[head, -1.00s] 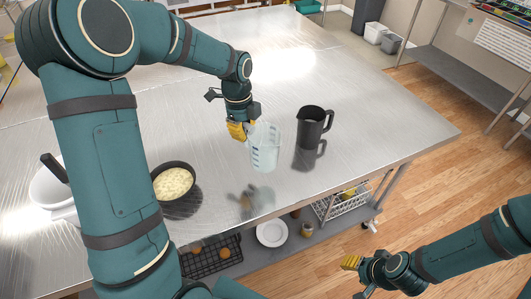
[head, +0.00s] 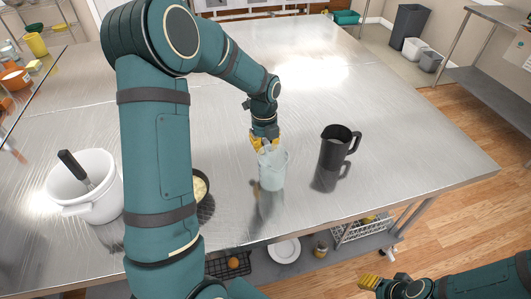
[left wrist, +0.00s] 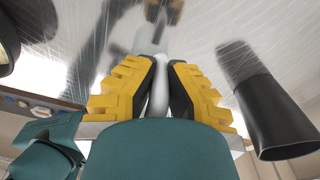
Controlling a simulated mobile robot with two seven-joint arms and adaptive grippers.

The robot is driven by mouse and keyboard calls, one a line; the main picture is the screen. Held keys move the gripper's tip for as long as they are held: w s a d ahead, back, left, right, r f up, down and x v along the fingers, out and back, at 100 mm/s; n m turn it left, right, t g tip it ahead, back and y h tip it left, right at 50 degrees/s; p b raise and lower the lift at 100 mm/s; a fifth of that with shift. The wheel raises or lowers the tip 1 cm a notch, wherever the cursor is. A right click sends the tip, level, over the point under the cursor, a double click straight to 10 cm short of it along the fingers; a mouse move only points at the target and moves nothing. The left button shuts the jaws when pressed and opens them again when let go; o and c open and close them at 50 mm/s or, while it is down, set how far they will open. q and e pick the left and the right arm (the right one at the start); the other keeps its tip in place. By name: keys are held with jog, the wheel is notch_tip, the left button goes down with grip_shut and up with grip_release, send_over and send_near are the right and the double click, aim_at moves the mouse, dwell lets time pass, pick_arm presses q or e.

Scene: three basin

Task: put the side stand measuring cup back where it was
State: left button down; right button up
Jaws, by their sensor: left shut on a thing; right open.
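The clear measuring cup (head: 272,172) is upright over the steel table, left of the black pitcher (head: 337,147). My left gripper (head: 264,146) is shut on its handle side. In the left wrist view, the yellow fingers (left wrist: 160,68) close around the pale handle (left wrist: 158,97). The cup's reflection lies just below its base; I cannot tell whether the base touches the table. My right gripper (head: 370,283) is open and empty, low at the right, off the table's front edge. The pitcher also shows in the left wrist view (left wrist: 285,115).
A white pot (head: 82,200) with a dark-handled tool stands on the table at left. A dark pan (head: 201,187) of pale food is partly hidden behind my left arm. The steel table (head: 400,120) is clear behind and right of the pitcher. Shelf items show below.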

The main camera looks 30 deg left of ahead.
pick_arm(q)
jog(key=shift+f, duration=1.3)
jog(key=c, duration=1.1)
grip_release()
jog(key=shift+c, duration=0.2)
notch_tip(320, 180, up, 12)
jog(key=p, duration=0.1)
jog(key=shift+w+a, duration=0.35)
